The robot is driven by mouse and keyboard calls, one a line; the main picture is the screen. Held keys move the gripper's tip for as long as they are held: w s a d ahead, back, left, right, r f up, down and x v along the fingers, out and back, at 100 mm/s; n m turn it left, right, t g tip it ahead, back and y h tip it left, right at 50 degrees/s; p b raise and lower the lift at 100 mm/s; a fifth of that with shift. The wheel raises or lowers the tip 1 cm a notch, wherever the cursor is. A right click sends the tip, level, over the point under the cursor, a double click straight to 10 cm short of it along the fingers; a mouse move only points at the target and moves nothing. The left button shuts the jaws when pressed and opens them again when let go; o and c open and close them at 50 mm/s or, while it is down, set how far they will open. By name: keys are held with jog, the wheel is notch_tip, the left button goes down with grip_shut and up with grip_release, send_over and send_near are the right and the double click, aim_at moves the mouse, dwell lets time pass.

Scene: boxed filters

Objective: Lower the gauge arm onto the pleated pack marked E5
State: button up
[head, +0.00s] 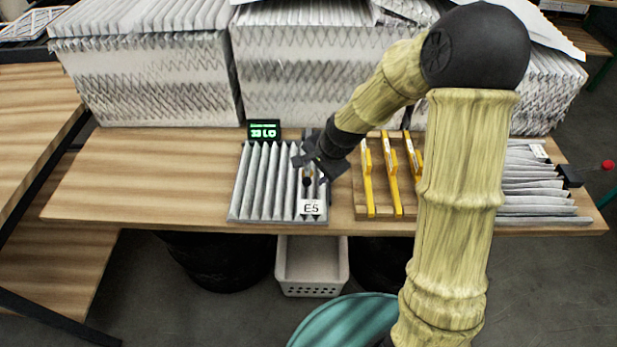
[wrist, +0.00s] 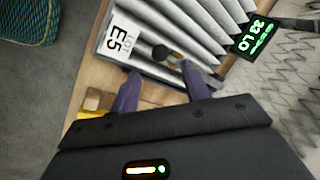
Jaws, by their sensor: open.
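The grey pleated pack (head: 262,185) with the E5 label (head: 311,207) lies on the wooden bench, left of centre; the wrist view shows it too (wrist: 205,28), with its E5 label (wrist: 118,42). A small display (head: 264,130) behind it reads 33 LO in green. A dark round knob (wrist: 160,52) with a brass-coloured part beside it shows over the pack, apparently on the gauge arm; most of the arm is hidden. My gripper (head: 308,165) is over the pack's right side. Its purple fingers are open (wrist: 160,72), either side of the knob's near side, with nothing gripped.
A wooden tray (head: 378,207) with yellow-handled tools sits right of the pack. Another grey pleated pack (head: 545,190) lies at far right, near a black block (head: 569,176) and a red ball (head: 607,165). Large filter stacks (head: 150,85) line the back. The bench's left end is clear.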

aim_at(308, 180)
jog(key=p+x, duration=0.1)
jog(key=x, duration=0.6)
grip_shut()
